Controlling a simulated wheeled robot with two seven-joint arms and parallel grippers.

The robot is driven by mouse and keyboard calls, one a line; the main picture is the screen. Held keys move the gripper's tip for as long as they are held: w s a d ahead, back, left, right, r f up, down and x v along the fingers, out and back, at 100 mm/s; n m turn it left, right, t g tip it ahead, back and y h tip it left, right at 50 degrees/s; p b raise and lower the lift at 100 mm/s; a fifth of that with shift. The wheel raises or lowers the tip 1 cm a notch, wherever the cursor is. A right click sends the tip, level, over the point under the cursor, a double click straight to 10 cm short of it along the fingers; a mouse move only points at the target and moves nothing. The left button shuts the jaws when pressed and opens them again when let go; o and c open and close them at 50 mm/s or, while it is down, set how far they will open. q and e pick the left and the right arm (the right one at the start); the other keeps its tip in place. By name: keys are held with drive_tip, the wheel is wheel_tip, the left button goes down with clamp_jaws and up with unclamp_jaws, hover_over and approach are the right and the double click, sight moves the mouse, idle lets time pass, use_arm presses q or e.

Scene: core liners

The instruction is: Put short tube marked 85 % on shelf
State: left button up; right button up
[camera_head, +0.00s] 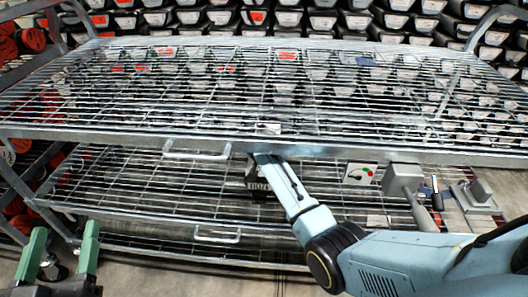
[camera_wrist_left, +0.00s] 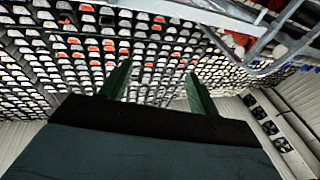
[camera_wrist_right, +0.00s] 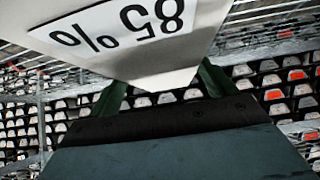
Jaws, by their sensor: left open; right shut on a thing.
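The short tube (camera_wrist_right: 120,30) is pale, and its white label reads 85 %, upside down in the right wrist view. My right gripper (camera_wrist_right: 160,80) is shut on it, and the tube stands out beyond the dark green fingers. In the head view my right arm reaches in from the right to the front rail of the wire shelf (camera_head: 200,120); the gripper and tube cannot be made out clearly behind the rail and mesh. My left gripper (camera_head: 65,232) is open and empty at the lower left, in front of the rack; its fingers also show in the left wrist view (camera_wrist_left: 158,72).
A lower wire shelf (camera_head: 120,185) sits beneath the top one. A grey tool-like object (camera_head: 403,178) and a grey block on a base (camera_head: 476,194) are at the right. The top mesh looks largely bare. Rows of stored tubes (camera_head: 330,22) fill the background.

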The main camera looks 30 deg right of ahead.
drive_tip(key=w+d+b, duration=0.2)
drive_tip(key=w, duration=0.1)
drive_tip(key=shift+w+r, duration=0.1)
drive_tip(key=shift+r, duration=0.05)
drive_tip(key=shift+f+b, duration=0.35)
drive_tip(key=shift+f, duration=0.05)
use_arm(q)
drive_tip(key=s+r+t+h, duration=0.1)
drive_tip(key=s+r+t, duration=0.2)
drive_tip(key=r+t, duration=0.3)
drive_tip(key=shift+h, duration=0.3)
use_arm(e)
drive_tip(key=shift+f, duration=0.25)
use_arm(q)
drive_tip(key=shift+s+a, duration=0.1)
drive_tip(key=shift+s, duration=0.05)
drive_tip(key=shift+s+b, duration=0.15)
drive_tip(key=shift+b, duration=0.2)
use_arm(e)
drive_tip(key=shift+f, duration=0.5)
use_arm(q)
drive_tip(key=shift+a, duration=0.1)
use_arm(e)
drive_tip(key=shift+f, duration=0.15)
drive_tip(key=o, duration=1.8)
drive_tip(key=shift+f, duration=0.15)
